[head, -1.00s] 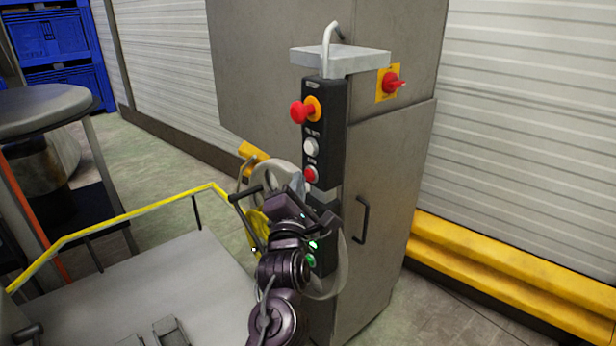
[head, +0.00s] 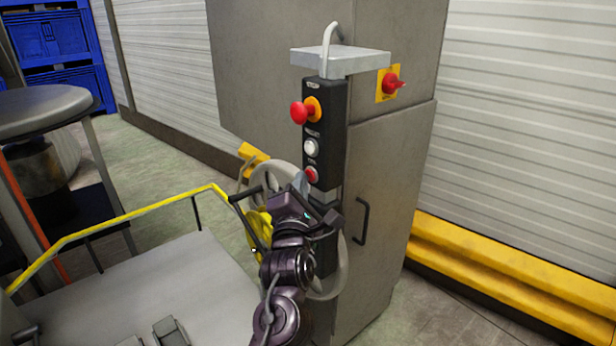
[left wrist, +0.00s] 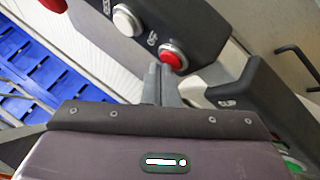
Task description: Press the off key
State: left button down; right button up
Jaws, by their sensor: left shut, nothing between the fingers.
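The black control panel (head: 325,125) stands upright on the grey cabinet. It carries a red mushroom button (head: 299,112), a white button (head: 311,147) and a lower red button (head: 312,174). The lower red button also shows in the left wrist view (left wrist: 173,56), with the white button (left wrist: 127,20) beside it; its small label is too blurred to read surely. My left gripper (head: 301,181) is shut and empty, its tips at the lower red button. In the left wrist view the fingers end just below that button; I cannot tell whether they touch it. My right gripper is not in view.
A handwheel (head: 270,178) stands left of the panel, close to my left arm. A red rotary switch (head: 392,84) is on the cabinet (head: 385,190). A yellow rail (head: 125,220) edges the platform at left. A grey ledge (head: 340,58) juts above the panel.

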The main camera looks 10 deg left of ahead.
pick_arm(q)
jog(key=shift+w+d+r, duration=0.15)
jog(key=shift+r, duration=0.05)
dwell(0.3)
jog(key=shift+s+a+f, duration=0.1)
jog(key=shift+s+a, duration=0.3)
jog(key=shift+s, duration=0.35)
jog(key=s+a, duration=0.3)
jog(key=shift+s+a+b, duration=0.15)
jog(key=shift+s+b, duration=0.25)
dwell(0.6)
